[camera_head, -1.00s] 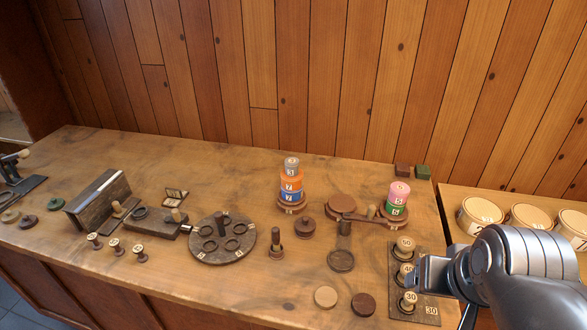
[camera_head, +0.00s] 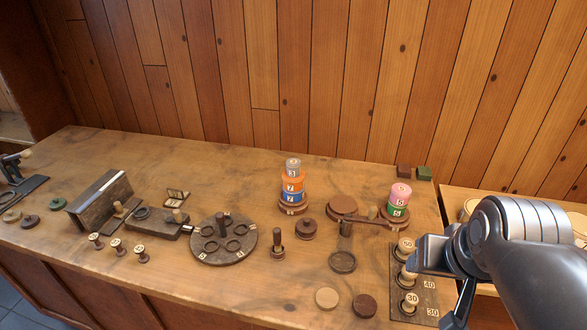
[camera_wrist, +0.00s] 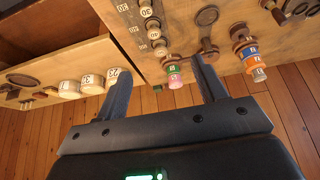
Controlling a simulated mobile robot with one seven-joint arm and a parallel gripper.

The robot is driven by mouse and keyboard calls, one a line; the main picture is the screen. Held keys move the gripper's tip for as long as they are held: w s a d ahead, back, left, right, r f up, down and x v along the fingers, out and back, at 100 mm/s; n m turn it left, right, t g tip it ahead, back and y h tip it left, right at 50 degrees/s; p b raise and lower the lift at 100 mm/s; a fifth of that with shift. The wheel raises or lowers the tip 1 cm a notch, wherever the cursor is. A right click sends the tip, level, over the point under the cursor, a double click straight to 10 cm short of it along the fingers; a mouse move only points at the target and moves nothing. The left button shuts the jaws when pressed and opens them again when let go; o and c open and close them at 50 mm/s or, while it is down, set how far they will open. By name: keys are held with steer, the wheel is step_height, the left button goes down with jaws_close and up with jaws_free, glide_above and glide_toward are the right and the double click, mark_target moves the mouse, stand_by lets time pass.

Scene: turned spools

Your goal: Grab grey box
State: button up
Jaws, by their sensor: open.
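No box that is clearly grey shows. The grey thing I see is a short round grey piece (camera_head: 293,165) with a number on its top. It sits upright on an orange piece (camera_head: 291,184) and a blue piece, stacked on a round wooden base. The grey piece also shows in the wrist view (camera_wrist: 259,75), right of my fingers. My gripper (camera_wrist: 160,72) is open and empty, its two fingers apart. In the head view my gripper (camera_head: 440,285) is over the right end of the bench, well right of the stack, partly hidden by my arm.
A pink-and-green stack (camera_head: 399,200) stands between the grey piece and my gripper. A dark red box (camera_head: 404,171) and a green box (camera_head: 424,173) lie at the back edge. A board with numbered pegs (camera_head: 397,304) lies under my gripper.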

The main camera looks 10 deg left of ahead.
steer(key=w+a+r, duration=0.2)
steer(key=w, duration=0.3)
steer(key=w+a+r, duration=0.3)
steer(key=w, duration=0.3)
steer(key=n+g, duration=0.1)
steer(key=n, duration=0.1)
glide_above(294, 162)
steer(key=s, duration=0.3)
step_height(294, 162, down, 7)
steer(key=shift+y, duration=0.4)
steer(key=x, duration=0.9)
steer(key=shift+s+d+f, duration=0.2)
steer(key=shift+f, duration=0.25)
steer(key=shift+c, duration=0.5)
steer(key=c, duration=1)
steer(key=shift+o, duration=0.2)
steer(key=shift+r, duration=0.15)
